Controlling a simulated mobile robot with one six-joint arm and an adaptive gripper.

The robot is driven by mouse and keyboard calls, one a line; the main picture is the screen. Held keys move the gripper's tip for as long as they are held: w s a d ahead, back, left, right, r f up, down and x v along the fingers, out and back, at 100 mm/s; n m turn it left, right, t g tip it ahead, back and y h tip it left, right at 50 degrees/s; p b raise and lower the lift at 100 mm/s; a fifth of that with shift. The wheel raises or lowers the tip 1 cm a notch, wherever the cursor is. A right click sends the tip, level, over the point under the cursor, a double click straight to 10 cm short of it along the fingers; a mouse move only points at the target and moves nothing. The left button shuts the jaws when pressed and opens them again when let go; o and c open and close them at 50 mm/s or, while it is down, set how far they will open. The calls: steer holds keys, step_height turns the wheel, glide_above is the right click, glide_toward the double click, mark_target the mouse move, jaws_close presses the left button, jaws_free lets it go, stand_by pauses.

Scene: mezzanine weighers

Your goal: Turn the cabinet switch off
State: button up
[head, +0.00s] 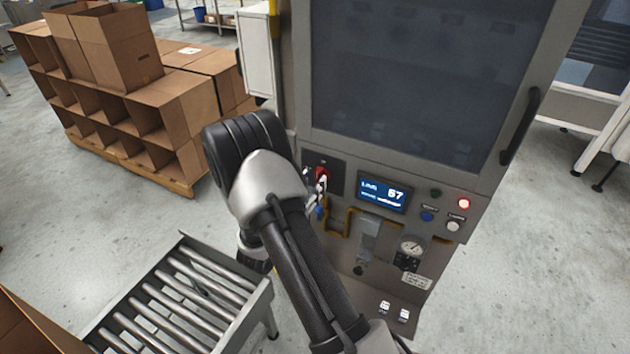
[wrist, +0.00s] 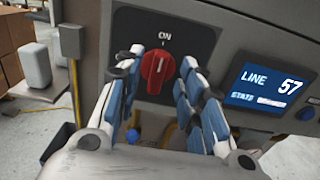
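The cabinet switch is a red rotary knob (wrist: 157,68) on a black plate marked ON at its top. In the wrist view the knob's white line points up, toward ON. My gripper (wrist: 160,62) has its two blue-and-grey fingers apart, one on each side of the knob. The fingertips are close to the knob; I cannot tell whether they touch it. In the head view the red knob (head: 321,178) is partly hidden by my gripper (head: 314,188) and arm.
A display (head: 382,194) reading 57 sits right of the switch, with buttons and a lit red lamp (head: 463,203) beyond. A roller conveyor (head: 180,305) stands at lower left. Cardboard boxes (head: 115,50) are at upper left. Open floor lies right of the cabinet.

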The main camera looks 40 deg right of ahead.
mark_target(320, 177)
steer(key=shift+x, duration=1.25)
steer(key=shift+c, duration=0.4)
jaws_close()
